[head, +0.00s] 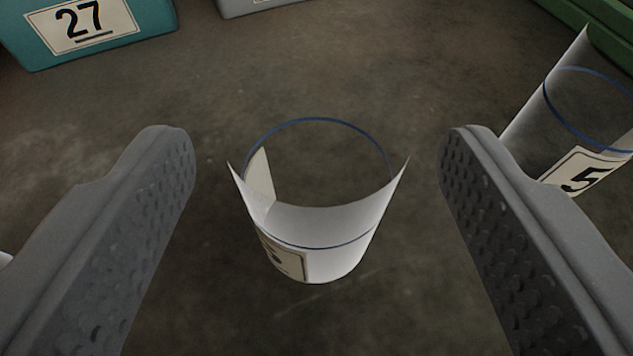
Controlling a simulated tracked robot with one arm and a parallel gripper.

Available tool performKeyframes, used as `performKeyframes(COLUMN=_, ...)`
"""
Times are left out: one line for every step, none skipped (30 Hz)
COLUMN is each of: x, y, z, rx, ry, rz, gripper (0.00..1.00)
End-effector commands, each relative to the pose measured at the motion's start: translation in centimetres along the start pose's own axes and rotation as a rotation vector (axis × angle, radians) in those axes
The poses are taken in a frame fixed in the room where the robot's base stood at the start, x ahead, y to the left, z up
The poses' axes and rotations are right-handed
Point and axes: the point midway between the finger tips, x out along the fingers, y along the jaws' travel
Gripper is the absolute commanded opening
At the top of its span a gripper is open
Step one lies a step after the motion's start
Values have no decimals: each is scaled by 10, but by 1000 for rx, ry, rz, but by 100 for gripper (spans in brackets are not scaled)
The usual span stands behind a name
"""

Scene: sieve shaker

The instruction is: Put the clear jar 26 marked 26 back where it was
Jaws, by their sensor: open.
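A clear jar (335,226) stands upright on the dark surface in the middle of the head view. My gripper (316,150) is open, with one finger on each side of the jar. There is a gap between the jar and each finger, and nothing is held. No label that clearly reads 26 shows.
Another clear jar (590,130) with a label showing 5 stands at the right, partly behind my right finger. A teal box (150,22) marked 27 is at the top left. A grey box (235,7) and a green box (600,35) show at the top edge and top right. The surface beyond the middle jar is clear.

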Motion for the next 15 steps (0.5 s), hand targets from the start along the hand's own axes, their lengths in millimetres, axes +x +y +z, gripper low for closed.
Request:
performKeyframes(x=-10, y=1, z=-2, rx=0, ry=1, rz=2, gripper=65)
performKeyframes(x=-16, y=1, z=-3, rx=-1, ry=2, rz=2, gripper=65)
performKeyframes(x=-23, y=1, z=-3, rx=0, ry=3, rz=2, gripper=65)
performKeyframes(x=-28, y=0, z=-3, rx=0, ry=3, rz=1, gripper=65)
performKeyframes(x=-33, y=0, z=-3, rx=1, ry=3, rz=1, gripper=65)
performKeyframes(x=-38, y=0, z=-3, rx=1, ry=3, rz=1, gripper=65)
performKeyframes(x=-42, y=0, z=-3, rx=1, ry=4, rz=2, gripper=65)
performKeyframes(x=-46, y=1, z=-3, rx=1, ry=5, rz=2, gripper=65)
performKeyframes(x=-51, y=1, z=-3, rx=1, ry=5, rz=2, gripper=65)
performKeyframes(x=-54, y=1, z=-3, rx=0, ry=5, rz=1, gripper=65)
performKeyframes(x=-57, y=0, z=-2, rx=0, ry=4, rz=1, gripper=65)
performKeyframes(x=-61, y=0, z=-2, rx=0, ry=4, rz=1, gripper=65)
performKeyframes(x=-63, y=0, z=-2, rx=-1, ry=4, rz=0, gripper=65)
performKeyframes(x=-65, y=-1, z=-2, rx=-1, ry=4, rz=0, gripper=65)
performKeyframes(x=-66, y=-1, z=-2, rx=-1, ry=4, rz=-1, gripper=65)
